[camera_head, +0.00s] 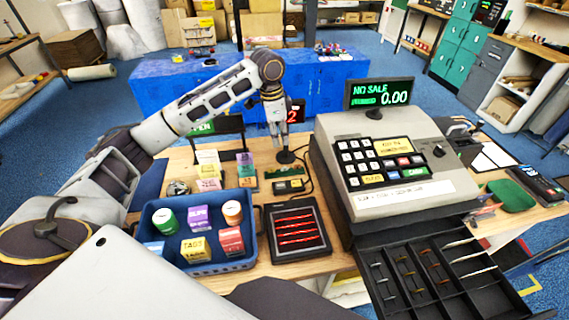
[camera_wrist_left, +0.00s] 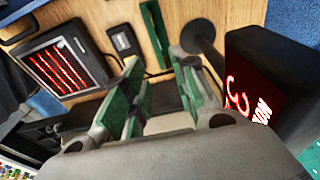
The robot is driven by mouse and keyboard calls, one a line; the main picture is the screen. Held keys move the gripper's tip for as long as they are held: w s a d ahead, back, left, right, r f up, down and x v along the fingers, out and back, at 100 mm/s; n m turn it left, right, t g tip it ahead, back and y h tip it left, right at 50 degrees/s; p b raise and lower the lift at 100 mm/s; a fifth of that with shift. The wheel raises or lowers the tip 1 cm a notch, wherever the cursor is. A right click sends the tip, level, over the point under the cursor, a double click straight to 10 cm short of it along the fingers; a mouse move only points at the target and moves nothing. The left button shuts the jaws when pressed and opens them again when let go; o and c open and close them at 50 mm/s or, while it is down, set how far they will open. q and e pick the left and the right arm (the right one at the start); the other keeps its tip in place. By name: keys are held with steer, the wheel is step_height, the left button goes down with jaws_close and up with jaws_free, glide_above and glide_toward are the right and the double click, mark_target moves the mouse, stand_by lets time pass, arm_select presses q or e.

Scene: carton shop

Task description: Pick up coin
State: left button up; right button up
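I cannot make out a single loose coin for certain in either view. The open cash drawer (camera_head: 455,270) at the lower right has small brownish and dark items in its compartments, too small to tell apart. My left gripper (camera_head: 279,142) points down over the table behind the card reader. In the left wrist view its two green-padded fingers (camera_wrist_left: 160,82) stand apart with nothing visible between them. A green strip (camera_wrist_left: 156,45) lies on the table beyond the fingertips. My right gripper is not in view.
The cash register (camera_head: 385,165) stands right of my left gripper. A display with red figures (camera_wrist_left: 265,90) on a round-based stand is close beside the gripper. A blue bin (camera_head: 190,262) of small goods and a black tray with red lines (camera_head: 270,250) are in front.

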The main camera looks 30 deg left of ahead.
arm_select(q)
glide_above(283, 170)
steer(key=f, duration=0.8)
steer(key=shift+w+a+f+p, duration=0.1)
steer(key=shift+w+a+p, duration=0.1)
steer(key=shift+p, duration=0.1)
steer(key=shift+f, duration=0.15)
stand_by(0.4)
steer(key=shift+d+f, duration=0.1)
steer(key=shift+f, duration=0.25)
steer(key=shift+d+f+p, duration=0.2)
steer(key=shift+f+p, duration=0.3)
steer(key=shift+f, duration=1.7)
